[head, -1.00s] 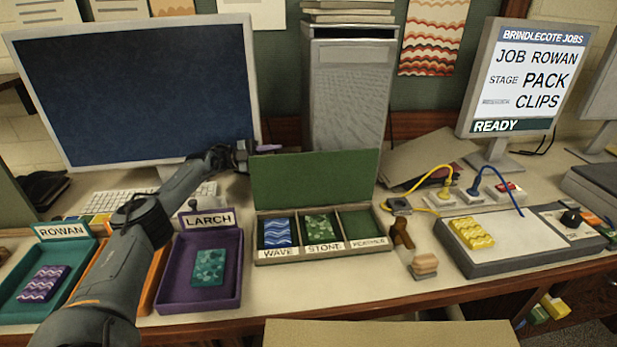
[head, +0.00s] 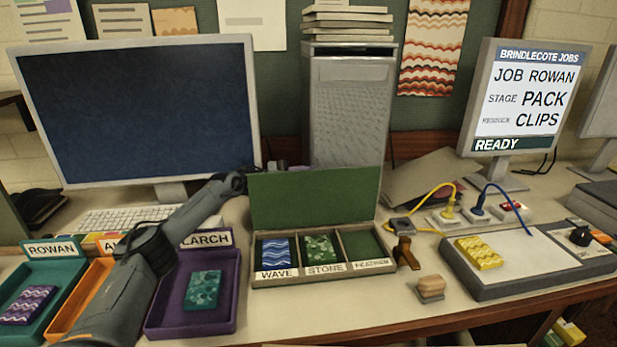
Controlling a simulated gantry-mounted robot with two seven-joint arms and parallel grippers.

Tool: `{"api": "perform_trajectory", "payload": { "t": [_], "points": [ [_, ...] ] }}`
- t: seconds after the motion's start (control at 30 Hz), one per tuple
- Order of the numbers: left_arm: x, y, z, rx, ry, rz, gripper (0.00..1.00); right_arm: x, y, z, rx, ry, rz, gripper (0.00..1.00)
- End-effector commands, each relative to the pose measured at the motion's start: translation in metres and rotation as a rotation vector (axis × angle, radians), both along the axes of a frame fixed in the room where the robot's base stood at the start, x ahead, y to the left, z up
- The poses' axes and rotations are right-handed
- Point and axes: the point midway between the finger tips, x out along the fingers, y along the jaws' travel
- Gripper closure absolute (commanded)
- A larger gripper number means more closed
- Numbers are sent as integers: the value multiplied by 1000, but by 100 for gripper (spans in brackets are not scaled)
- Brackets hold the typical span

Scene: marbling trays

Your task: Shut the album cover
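The album (head: 320,277) is a shallow beige box with its green cover (head: 315,198) standing up along the back edge, open. Its front compartments are labelled WAVE, STONE and a third, blurred label. A blue wave-patterned piece (head: 276,252) lies in the first and a green mottled piece (head: 321,249) in the second; the third shows only green. My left arm reaches in from the left, and my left gripper (head: 279,165) is behind the cover's top edge at its left part. The cover hides most of the gripper, so its fingers cannot be made out. My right gripper is not in view.
A large monitor (head: 140,110) and a grey tower (head: 348,110) stand behind. The purple LARCH tray (head: 160,325) is left of the album. A brown clip-like object (head: 405,253) and a wooden stamp (head: 431,288) stand close on its right, before a grey board (head: 470,284).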

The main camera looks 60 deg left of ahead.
Motion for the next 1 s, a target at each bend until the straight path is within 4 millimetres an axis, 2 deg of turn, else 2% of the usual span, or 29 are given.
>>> {"api": "perform_trajectory", "payload": {
  "t": [0.43, 0.6, 1.0],
  "points": [
    [7, -6, 2, 1, 1, 0, 77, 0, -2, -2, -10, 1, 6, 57],
    [6, -6, 2, 1, 1, -1, 100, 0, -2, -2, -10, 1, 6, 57],
    [7, -7, 3, 7, -2, -1, 100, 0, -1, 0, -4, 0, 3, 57]
  ]
}}
